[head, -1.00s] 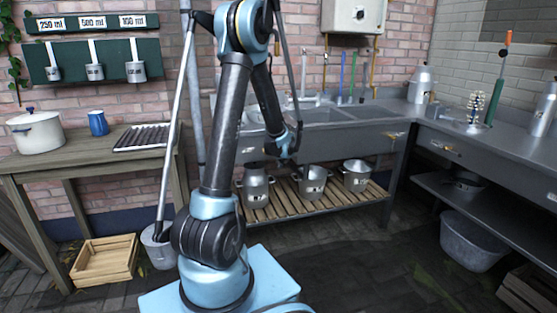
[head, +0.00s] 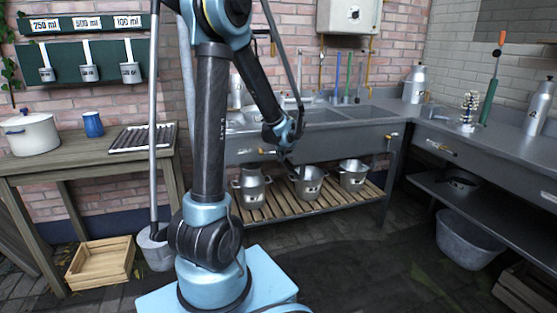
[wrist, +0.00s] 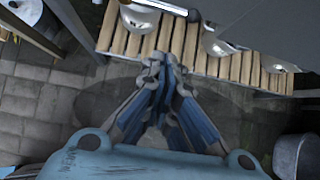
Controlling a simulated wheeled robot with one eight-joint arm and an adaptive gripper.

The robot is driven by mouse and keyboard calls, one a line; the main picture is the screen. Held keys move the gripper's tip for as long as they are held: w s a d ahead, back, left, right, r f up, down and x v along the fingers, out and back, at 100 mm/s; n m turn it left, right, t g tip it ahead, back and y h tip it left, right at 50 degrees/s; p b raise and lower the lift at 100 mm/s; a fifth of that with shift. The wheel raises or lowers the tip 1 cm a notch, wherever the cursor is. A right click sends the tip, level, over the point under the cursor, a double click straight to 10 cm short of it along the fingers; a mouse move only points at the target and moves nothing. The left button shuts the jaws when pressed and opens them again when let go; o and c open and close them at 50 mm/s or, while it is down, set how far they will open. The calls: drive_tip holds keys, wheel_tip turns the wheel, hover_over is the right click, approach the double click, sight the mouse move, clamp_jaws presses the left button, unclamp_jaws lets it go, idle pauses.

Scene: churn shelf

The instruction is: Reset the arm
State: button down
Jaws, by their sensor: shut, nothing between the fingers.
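My arm rises in the middle of the head view and bends down toward the right. My gripper (head: 291,165) hangs from its end in front of the sink unit, near the pots on the lower shelf as seen there. In the wrist view my gripper (wrist: 164,60) shows with its blue and grey fingers drawn together, empty. Dark floor and the edge of the slatted shelf (wrist: 190,48) lie beyond the fingertips.
The slatted shelf (head: 275,208) holds metal pots, including one (head: 307,186) near the gripper. The sink counter (head: 340,134) is above it. A wooden table (head: 85,157), a crate (head: 102,263) and a bucket (head: 156,250) stand left. A metal tub (head: 468,240) stands right. Floor between is clear.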

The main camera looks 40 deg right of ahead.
drive_tip(key=shift+s+r, duration=0.15)
drive_tip(key=a+r+n+g+y, duration=0.1)
drive_tip(key=a+r+n, duration=0.1)
drive_tip(key=a+n, duration=1)
drive_tip(key=a+r+n+g+y, duration=0.1)
drive_tip(key=a+r+n+y, duration=0.3)
drive_tip(key=a, duration=1.4)
drive_tip(key=s+a+f+n+g+h, duration=0.1)
drive_tip(key=s+a+f+n, duration=0.2)
drive_tip(key=s+a+n, duration=0.6)
drive_tip(key=s+a+f+n+g+h, duration=0.1)
drive_tip(key=s+a+f+n, duration=0.3)
drive_tip(key=s+a+n, duration=0.5)
drive_tip(key=s+n+g, duration=0.1)
drive_tip(key=n, duration=0.4)
drive_tip(key=shift+a+n, duration=0.25)
drive_tip(key=shift+n, duration=0.05)
